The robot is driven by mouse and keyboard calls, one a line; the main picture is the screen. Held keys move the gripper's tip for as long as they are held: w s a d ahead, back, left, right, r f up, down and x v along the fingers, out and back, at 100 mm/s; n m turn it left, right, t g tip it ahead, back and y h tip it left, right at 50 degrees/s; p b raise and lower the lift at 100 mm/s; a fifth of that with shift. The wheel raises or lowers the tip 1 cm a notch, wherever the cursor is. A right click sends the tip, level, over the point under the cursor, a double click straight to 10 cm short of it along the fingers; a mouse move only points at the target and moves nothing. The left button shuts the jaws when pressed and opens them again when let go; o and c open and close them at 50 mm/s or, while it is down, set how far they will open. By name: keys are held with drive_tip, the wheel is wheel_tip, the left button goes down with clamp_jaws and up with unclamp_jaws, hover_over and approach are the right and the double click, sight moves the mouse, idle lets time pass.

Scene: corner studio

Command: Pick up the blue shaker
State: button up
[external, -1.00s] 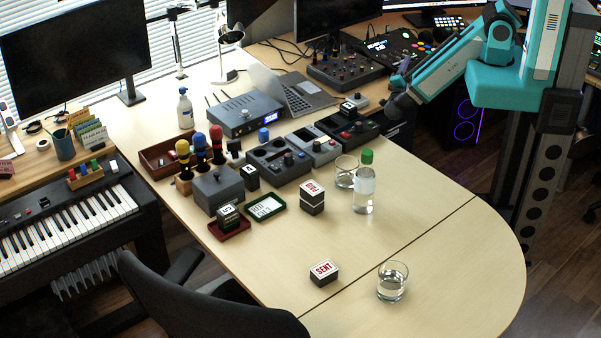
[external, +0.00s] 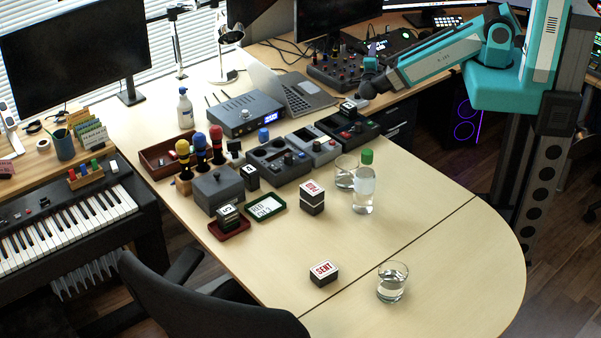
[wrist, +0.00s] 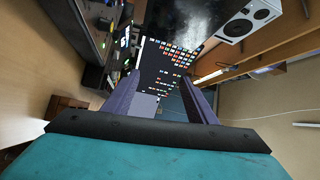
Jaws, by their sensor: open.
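The blue shaker seems to be the small rounded blue piece (external: 263,134) at the back edge of the dark modules in the middle of the desk; it is small in the external view. My gripper (external: 371,52) is at the upper right, above the back of the desk, well to the right of the shaker and apart from it. In the wrist view, the two purple fingers of my gripper (wrist: 163,80) stand apart with nothing held between them. The shaker cannot be made out in the wrist view.
Stamps with coloured knobs (external: 201,145), a grey box (external: 219,188) and dark modules (external: 278,162) crowd around the shaker. A laptop (external: 300,97) and mixer (external: 346,72) lie behind. A green-capped bottle (external: 364,190) and glass (external: 393,283) stand in front. The right desk end is mostly clear.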

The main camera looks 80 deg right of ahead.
drive_tip(key=w+r+m+t+y+b, duration=0.15)
drive_tip(key=w+m, duration=0.25)
drive_tip(key=w, duration=0.5)
drive_tip(key=w+a+r+m+t+y+b, duration=0.1)
drive_tip(key=w+m+t+y+b, duration=0.15)
drive_tip(key=w, duration=0.65)
drive_tip(key=w+r+m+t+y+b, duration=0.2)
drive_tip(key=w+m+b, duration=0.15)
drive_tip(key=w, duration=0.45)
drive_tip(key=w+a+r+m+t+y+b, duration=0.2)
drive_tip(key=w+a+r+m+y+b, duration=0.2)
drive_tip(key=w+a+m, duration=0.35)
drive_tip(key=w+a+r+m+t+y+b, duration=0.2)
drive_tip(key=w+a+r+m+y+b, duration=0.25)
drive_tip(key=w+a, duration=0.5)
drive_tip(key=s+a+f+m+g+y, duration=0.2)
drive_tip(key=a+f+m+g, duration=0.2)
drive_tip(key=a, duration=0.7)
drive_tip(key=s+a+f+m+g+y, duration=0.2)
drive_tip(key=a+f+m+g, duration=0.2)
drive_tip(key=a+f+m, duration=0.3)
drive_tip(key=a+m, duration=0.2)
drive_tip(key=a, duration=0.2)
drive_tip(key=shift+a+p, duration=0.35)
drive_tip(key=shift+p, duration=0.05)
drive_tip(key=shift+f, duration=0.25)
